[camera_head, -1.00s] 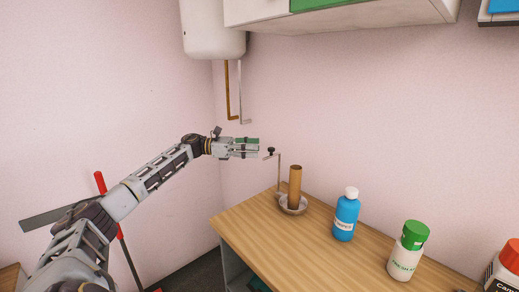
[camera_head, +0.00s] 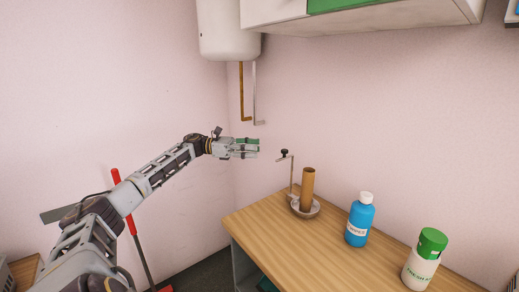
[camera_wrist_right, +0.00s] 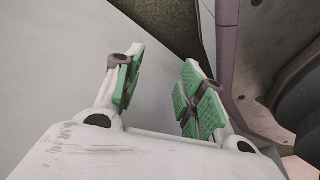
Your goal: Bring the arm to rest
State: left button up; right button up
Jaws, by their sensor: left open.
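My left arm reaches in from the left in the head view. Its gripper (camera_head: 251,148) points right, open and empty in the air, left of and above the wooden counter (camera_head: 262,232). It touches nothing that I can see. My right gripper (camera_wrist_right: 162,68) shows in the right wrist view with its two green-padded fingers apart and nothing between them. The right arm is not in the head view.
On the counter stand a brown roll on a metal holder (camera_head: 307,188), a blue bottle (camera_head: 359,222) and a white green-capped container (camera_head: 424,262). A white tank (camera_head: 228,30) and cabinet (camera_head: 400,14) hang above. A red-handled pole (camera_head: 131,222) stands behind my left arm.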

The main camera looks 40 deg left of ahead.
dwell(0.3)
jog(key=s+r+g+p, duration=0.1)
jog(key=s+r+p, duration=1.2)
jog(key=p, duration=0.9)
jog(key=s+d, duration=0.1)
jog(key=s, duration=0.2)
jog(key=shift+s+r+g, duration=0.2)
jog(key=shift+s+g, duration=0.15)
jog(key=shift+g, duration=0.05)
